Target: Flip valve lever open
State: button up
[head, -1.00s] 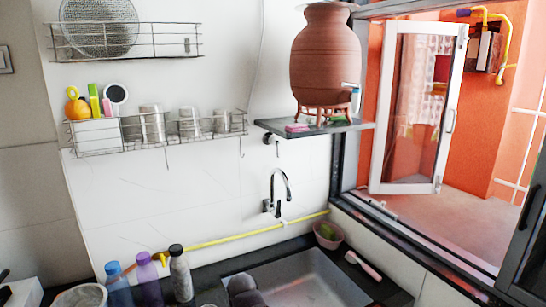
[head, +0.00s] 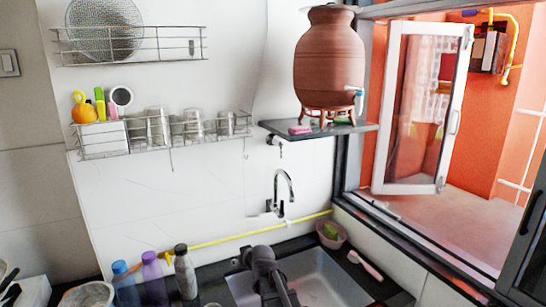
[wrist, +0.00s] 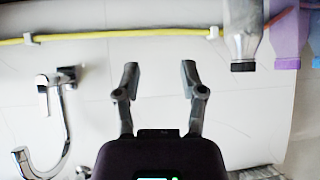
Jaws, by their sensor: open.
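The reddish-brown clay waterpot (head: 329,58) stands upright on a small stand on the dark wall shelf (head: 275,129). Its small valve (head: 358,97), white with a blue part, sticks out low on the pot's right side. The lever is too small to tell its position. My arm shows in the head view over the sink, well below the pot; the fingertips cannot be made out there. In the wrist view my gripper (wrist: 159,70) is open and empty, with bare white wall between its fingers. The pot and valve are not in the wrist view.
A chrome faucet (head: 282,190) is on the wall above the sink (head: 325,285); it also shows in the wrist view (wrist: 55,115). Bottles (head: 152,278) stand at left. A wire rack (head: 160,135) holds cups. The open window (head: 420,110) is right of the pot.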

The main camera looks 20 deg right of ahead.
jog(key=w+d+r+t, duration=0.2)
jog(key=w+r+t, duration=0.1)
jog(key=w+r, duration=0.2)
jog(key=m+t+h+p, duration=0.3)
jog(key=m+t+h, duration=0.35)
jog(key=h, duration=0.65)
send_near(282, 156)
jog(key=v, duration=0.3)
jog(key=shift+a, duration=0.1)
jog(key=shift+r, duration=0.1)
jog(key=p+x, duration=0.5)
jog(key=x, duration=0.8)
jog(key=shift+w+d, duration=0.2)
jog(key=shift+w, duration=0.1)
jog(key=shift+c, duration=0.2)
